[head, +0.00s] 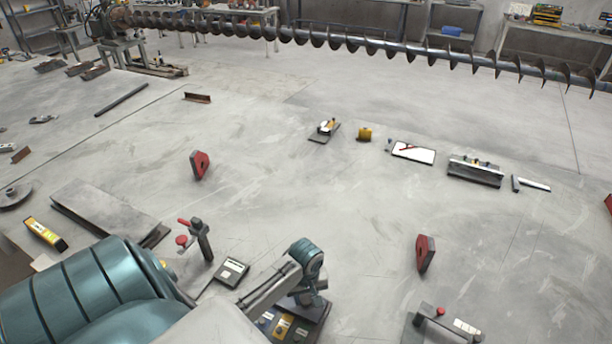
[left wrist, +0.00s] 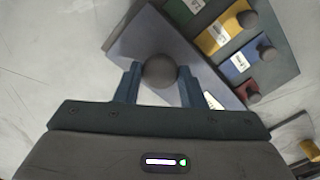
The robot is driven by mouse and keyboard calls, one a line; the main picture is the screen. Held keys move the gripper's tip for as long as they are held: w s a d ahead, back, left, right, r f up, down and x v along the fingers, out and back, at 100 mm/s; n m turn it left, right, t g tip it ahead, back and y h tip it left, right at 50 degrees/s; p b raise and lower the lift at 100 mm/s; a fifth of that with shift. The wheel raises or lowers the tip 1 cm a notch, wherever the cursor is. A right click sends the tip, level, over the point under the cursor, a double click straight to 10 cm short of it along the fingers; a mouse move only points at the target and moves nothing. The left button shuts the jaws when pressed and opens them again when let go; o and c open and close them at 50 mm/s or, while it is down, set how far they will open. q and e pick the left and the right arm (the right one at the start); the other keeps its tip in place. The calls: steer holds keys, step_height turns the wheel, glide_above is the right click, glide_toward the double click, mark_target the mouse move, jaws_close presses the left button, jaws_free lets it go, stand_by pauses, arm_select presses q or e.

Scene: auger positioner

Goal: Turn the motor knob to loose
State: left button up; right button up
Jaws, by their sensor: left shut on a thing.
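A control box (head: 317,308) sits below my left arm in the head view, partly hidden by the arm. In the left wrist view the box (left wrist: 292,62) carries green, yellow (left wrist: 219,36), blue and red label plates with dark knobs beside them; the lettering is too small to read surely. A round dark grey knob (left wrist: 159,71) stands on a plain grey plate next to them. My left gripper (left wrist: 158,72) has one blue finger on each side of this knob and is shut on it. The fingertips show only poorly in the head view. My right gripper is out of view.
A long auger (head: 330,40) spans the back, above the floor. Red blocks (head: 200,165) (head: 425,253), a red-handled clamp (head: 200,240) and a dark handheld device (head: 232,271) lie around. Several tools lie further back. Much of the middle floor is clear.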

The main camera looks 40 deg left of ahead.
mark_target(306, 299)
arm_select(q)
steer(key=o, duration=1)
step_height(306, 299, up, 11)
steer(key=b, duration=0.2)
steer(key=shift+f, duration=0.1)
